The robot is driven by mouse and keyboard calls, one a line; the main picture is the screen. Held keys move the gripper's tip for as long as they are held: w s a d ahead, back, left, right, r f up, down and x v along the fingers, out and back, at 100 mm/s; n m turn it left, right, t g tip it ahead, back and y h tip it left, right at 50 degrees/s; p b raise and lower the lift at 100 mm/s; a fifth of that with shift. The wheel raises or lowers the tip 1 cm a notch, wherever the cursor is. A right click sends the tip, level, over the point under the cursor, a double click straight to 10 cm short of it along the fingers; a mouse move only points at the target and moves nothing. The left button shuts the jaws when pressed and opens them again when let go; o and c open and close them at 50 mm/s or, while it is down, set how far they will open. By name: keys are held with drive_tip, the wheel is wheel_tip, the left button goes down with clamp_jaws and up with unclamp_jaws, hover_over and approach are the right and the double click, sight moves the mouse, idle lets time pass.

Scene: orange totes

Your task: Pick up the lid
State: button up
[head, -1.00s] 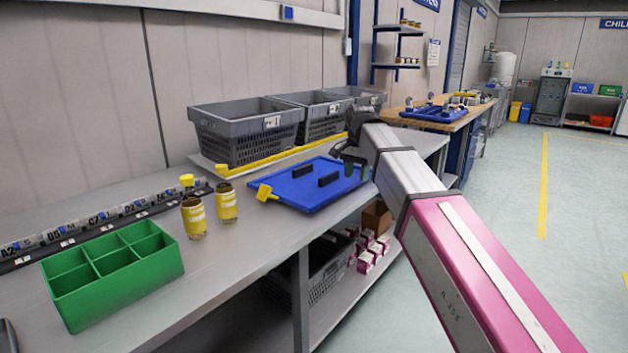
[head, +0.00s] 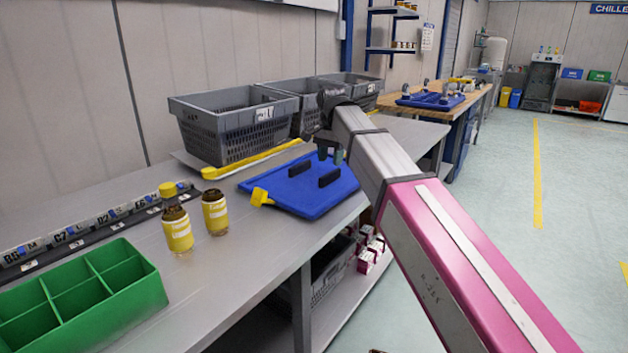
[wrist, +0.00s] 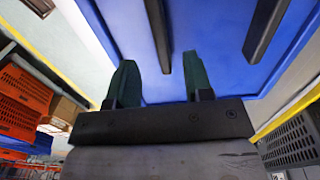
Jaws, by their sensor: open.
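The blue lid (head: 280,188) lies flat on the grey bench, with two black bar handles standing on its top. A yellow tag sticks out at its left edge. My gripper (head: 330,154) is open and empty at the back right part of the lid, apart from the handles. In the wrist view its two dark green fingers (wrist: 157,80) stand apart with the blue lid (wrist: 215,40) beyond them. Both handles show there, past the fingertips. Whether the fingers touch the lid cannot be told.
Grey crates (head: 225,125) line the back of the bench, with a yellow strip (head: 255,158) before them. Two yellow-labelled jars (head: 215,212) and a green divided box (head: 85,300) stand to the left. Bare bench lies in front of the jars. Orange crates (wrist: 22,105) show in the wrist view.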

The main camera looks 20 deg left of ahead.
sight(330, 173)
drive_tip(key=shift+w+f, duration=0.1)
drive_tip(key=shift+f, duration=3.15)
clamp_jaws()
